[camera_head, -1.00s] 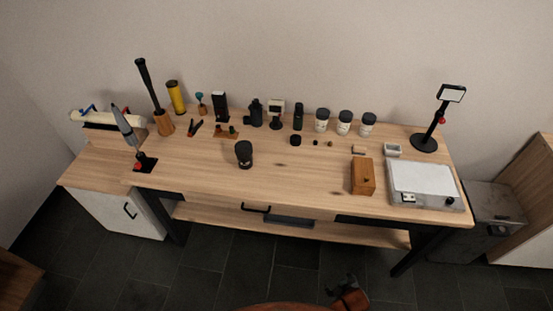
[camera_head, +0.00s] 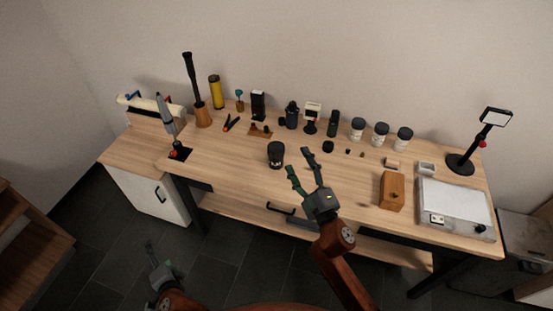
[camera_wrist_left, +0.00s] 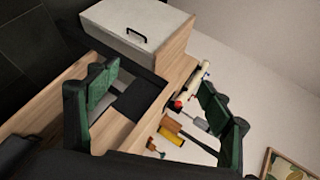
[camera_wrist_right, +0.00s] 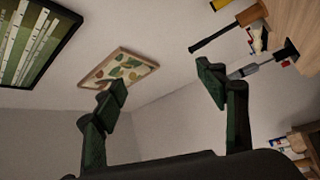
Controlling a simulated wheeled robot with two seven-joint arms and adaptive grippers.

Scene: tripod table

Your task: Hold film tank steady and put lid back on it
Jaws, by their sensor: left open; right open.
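The film tank appears to be the black cylinder (camera_head: 276,155) standing upright near the middle of the table. A small black round piece (camera_head: 328,147), probably its lid, lies to the right of it, apart from it. My right gripper (camera_head: 300,163) is open and empty. In the head view it appears just right of the tank; its height above the table is unclear. My left gripper (camera_head: 157,263) is open and empty, low at the lower left, in front of the table. Neither wrist view clearly shows the tank or lid.
Along the back of the wooden table (camera_head: 235,170) stand a yellow cylinder (camera_head: 215,92), black bottles and white-labelled jars (camera_head: 380,134). A wooden box (camera_head: 391,190), a light panel (camera_head: 455,202) and a lamp (camera_head: 465,160) are at right. The table's front middle looks clear.

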